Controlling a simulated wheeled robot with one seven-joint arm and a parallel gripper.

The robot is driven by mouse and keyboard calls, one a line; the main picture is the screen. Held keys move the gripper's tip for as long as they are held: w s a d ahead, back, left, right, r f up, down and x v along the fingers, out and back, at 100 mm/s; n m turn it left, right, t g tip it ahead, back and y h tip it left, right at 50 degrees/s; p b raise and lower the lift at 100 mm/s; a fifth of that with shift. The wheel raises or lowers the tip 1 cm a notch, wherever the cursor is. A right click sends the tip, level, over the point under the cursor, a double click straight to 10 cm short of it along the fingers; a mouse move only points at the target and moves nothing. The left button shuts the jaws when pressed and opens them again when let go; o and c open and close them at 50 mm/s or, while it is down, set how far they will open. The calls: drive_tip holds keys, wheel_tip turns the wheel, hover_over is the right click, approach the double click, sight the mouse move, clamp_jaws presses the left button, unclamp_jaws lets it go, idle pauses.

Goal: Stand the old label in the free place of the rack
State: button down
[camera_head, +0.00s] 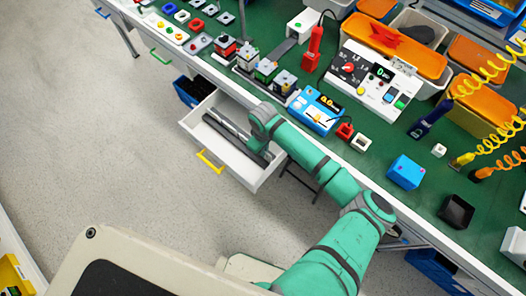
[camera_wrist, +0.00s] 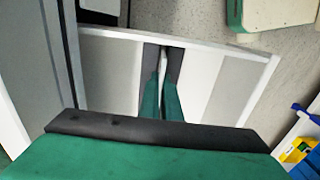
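My gripper (camera_wrist: 164,62) points down into the open white drawer (camera_head: 190,118), whose pale floor also shows in the wrist view (camera_wrist: 108,75). Its two dark fingertips are close together, with a narrow pale gap between them. I cannot tell whether that gap is empty or holds a thin label. In the head view my arm covers the fingers. I cannot make out the old label or a rack with a free place for certain in either view.
Dark long strips (camera_head: 222,131) lie in the drawer, which has a yellow handle (camera_head: 209,162). The green bench (camera_head: 365,155) above carries a blue meter (camera_head: 316,110), a white control panel (camera_head: 370,80), a blue box (camera_head: 406,172) and a black bin (camera_head: 456,212).

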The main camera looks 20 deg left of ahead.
drive_tip(key=shift+f, duration=0.75)
drive_tip(key=shift+f, duration=0.15)
drive_tip(key=c, duration=2)
unclamp_jaws()
